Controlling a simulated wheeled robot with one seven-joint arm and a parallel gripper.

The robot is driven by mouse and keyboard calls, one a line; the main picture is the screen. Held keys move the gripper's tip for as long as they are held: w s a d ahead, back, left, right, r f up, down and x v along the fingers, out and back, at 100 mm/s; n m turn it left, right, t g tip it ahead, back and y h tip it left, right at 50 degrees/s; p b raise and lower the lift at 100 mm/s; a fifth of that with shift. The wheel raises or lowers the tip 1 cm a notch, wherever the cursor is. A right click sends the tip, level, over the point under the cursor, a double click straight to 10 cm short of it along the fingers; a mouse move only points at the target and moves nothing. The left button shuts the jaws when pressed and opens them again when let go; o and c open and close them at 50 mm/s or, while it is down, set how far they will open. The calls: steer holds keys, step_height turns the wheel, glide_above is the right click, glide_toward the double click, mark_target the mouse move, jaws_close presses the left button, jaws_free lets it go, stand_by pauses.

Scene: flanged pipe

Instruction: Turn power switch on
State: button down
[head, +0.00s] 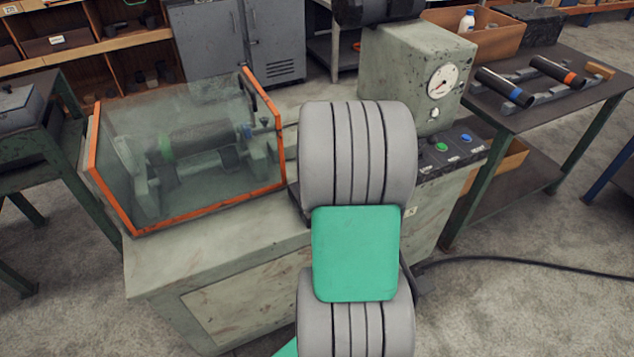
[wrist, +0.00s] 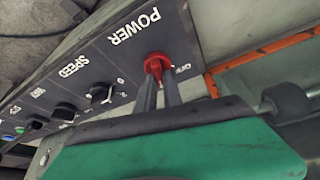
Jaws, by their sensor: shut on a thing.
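The red power switch (wrist: 157,64) is a rotary knob on a dark control panel (wrist: 95,72), beside the white word POWER. My gripper (wrist: 160,84) is at the knob, and its two grey fingers are shut on it. The fingers partly cover the knob and the small label beside it, so I cannot tell its exact setting. In the head view my arm hides the gripper and the switch. Only the right part of the panel (head: 461,150) shows there, with a green and a blue button.
A transparent guard with an orange frame (head: 210,201) covers a pipe on the machine's left side. A black SPEED knob (wrist: 101,93) sits near the power switch. A side table (head: 548,108) holds two dark pipes at right. A black cable (head: 520,262) crosses the floor.

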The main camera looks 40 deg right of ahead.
steer(key=m, duration=0.3)
steer(key=m+g+h+b, duration=0.1)
steer(key=m, duration=0.1)
steer(key=shift+m+g+h, duration=0.3)
steer(key=shift+m, duration=0.1)
stand_by(0.3)
steer(key=c, duration=1.5)
jaws_free()
steer(key=shift+r, duration=0.1)
steer(key=v, duration=0.7)
steer(key=shift+a+r+b, duration=0.1)
steer(key=shift+r+b, duration=0.25)
steer(key=shift+b, duration=0.05)
